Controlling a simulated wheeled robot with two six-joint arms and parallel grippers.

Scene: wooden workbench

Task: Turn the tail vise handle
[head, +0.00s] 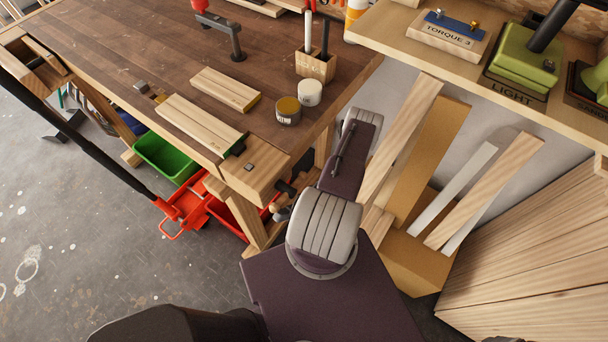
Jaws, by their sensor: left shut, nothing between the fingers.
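The tail vise is a wooden block (255,171) at the near right corner of the workbench (130,65), with a dark screw (285,188) coming out of its end. A small pale wooden handle (275,207) shows just below the screw. My left gripper (283,214) is beside the handle, small in the head view and partly hidden behind my own arm. It is shut with nothing held. I cannot tell whether it touches the handle. My right gripper is out of view.
Boards (208,122), two small jars (288,111) and a wooden pencil holder (316,66) stand on the bench. Several planks (430,150) lean on the right. A green bin (165,157) and a red crate (228,217) are under the bench. Open floor lies left.

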